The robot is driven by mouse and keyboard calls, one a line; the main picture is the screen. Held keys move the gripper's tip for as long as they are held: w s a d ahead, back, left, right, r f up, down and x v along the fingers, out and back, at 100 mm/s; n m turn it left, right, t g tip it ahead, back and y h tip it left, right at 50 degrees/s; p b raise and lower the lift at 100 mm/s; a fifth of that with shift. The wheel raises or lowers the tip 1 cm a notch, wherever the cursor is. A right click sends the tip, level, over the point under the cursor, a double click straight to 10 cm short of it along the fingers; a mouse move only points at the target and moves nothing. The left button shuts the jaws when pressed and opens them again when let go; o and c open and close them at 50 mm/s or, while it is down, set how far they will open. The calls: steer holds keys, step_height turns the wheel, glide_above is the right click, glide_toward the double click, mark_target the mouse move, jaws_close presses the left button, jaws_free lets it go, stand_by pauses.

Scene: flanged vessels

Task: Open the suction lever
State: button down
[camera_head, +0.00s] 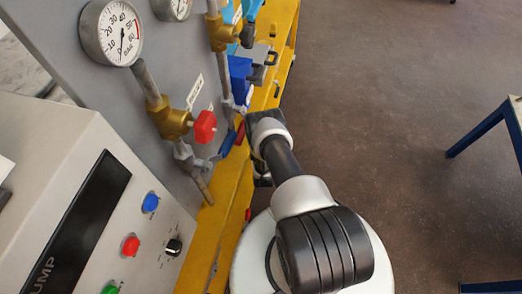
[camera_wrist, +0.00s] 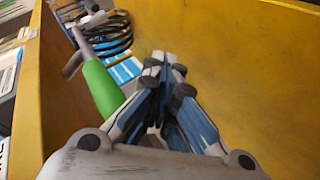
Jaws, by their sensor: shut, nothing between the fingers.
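My gripper (camera_wrist: 168,72) fills the lower middle of the wrist view, its blue-and-grey fingers together with nothing between them. A green handle (camera_wrist: 102,88) slants just left of the fingers, apart from them as far as I can tell. In the head view a blue lever (camera_head: 228,142) reaches from a grey valve fitting (camera_head: 188,157) on a vertical pipe, close to my wrist. No label marks the suction lever, so I cannot tell which handle it is. My fingers are not clearly visible in the head view.
A yellow wall (camera_wrist: 255,70) rises close on the right in the wrist view; coiled dark hose (camera_wrist: 108,38) lies beyond the handle. The head view shows a red-knobbed brass valve (camera_head: 172,122), a pressure gauge (camera_head: 110,32), a button panel (camera_head: 125,200) and open floor at right.

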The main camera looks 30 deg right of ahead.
steer(key=shift+w+r+t+h, duration=0.3)
steer(key=shift+w+r+t, duration=0.2)
steer(key=shift+w+r, duration=0.3)
steer(key=f+v, duration=0.1)
steer(key=v, duration=0.6)
steer(key=shift+s+r, duration=0.15)
steer(key=shift+s, duration=0.45)
